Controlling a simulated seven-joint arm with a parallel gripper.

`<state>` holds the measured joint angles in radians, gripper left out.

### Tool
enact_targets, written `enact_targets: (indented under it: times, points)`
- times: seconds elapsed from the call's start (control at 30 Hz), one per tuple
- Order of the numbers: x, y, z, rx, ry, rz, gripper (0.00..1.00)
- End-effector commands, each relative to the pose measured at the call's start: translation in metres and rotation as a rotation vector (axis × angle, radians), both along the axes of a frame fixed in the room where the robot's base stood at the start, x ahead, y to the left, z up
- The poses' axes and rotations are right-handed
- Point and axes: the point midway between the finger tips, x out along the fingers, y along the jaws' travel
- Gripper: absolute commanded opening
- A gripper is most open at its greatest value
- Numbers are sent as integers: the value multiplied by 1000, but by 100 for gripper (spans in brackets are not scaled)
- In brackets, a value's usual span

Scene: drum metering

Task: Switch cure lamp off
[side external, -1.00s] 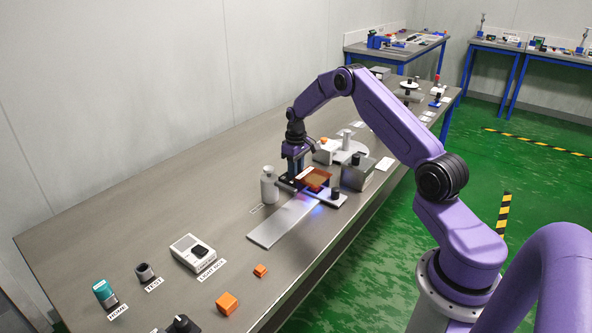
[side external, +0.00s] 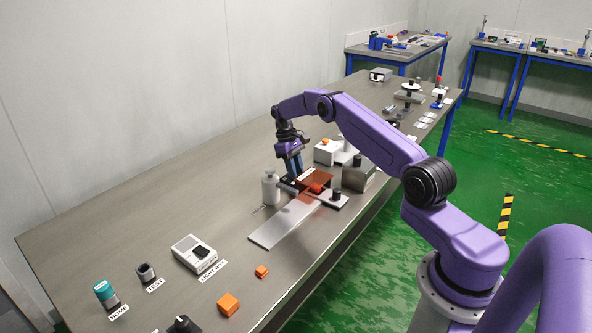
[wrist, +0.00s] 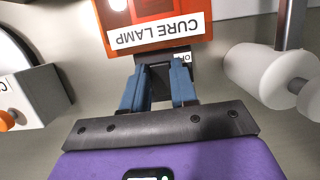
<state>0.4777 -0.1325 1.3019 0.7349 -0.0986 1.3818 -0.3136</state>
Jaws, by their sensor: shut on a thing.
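The cure lamp (side external: 317,179) is an orange-red hood on a grey base, on the bench in the side view. In the wrist view its orange cover (wrist: 150,45) fills the top middle, with an upside-down CURE LAMP label (wrist: 157,35). My gripper (side external: 294,178) reaches down at the lamp's left side, fingers tilted. In the wrist view my gripper (wrist: 158,85) has its blue fingers closed around a dark switch part (wrist: 160,66) just below the label, mostly hidden between them. A small white label (wrist: 183,58) is partly covered. No violet glow shows under the hood.
A white bottle (side external: 270,187) stands close left of the lamp. A pale flat plate (side external: 283,223) extends in front. A grey box (side external: 358,177) and a white unit with an orange button (side external: 325,150) stand close behind and right.

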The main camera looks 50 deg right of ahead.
Motion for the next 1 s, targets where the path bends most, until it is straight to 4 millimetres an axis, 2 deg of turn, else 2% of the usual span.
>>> enact_targets:
  times: [0.57,0.6,0.63,0.67,1.0]
  points:
    - [1,0,1,-2,36,0,0]
    - [1,0,1,-2,36,0,41]
    - [1,0,1,-2,36,0,50]
    - [1,0,1,-2,36,0,53]
    - [2,0,3,-2,35,0,53]
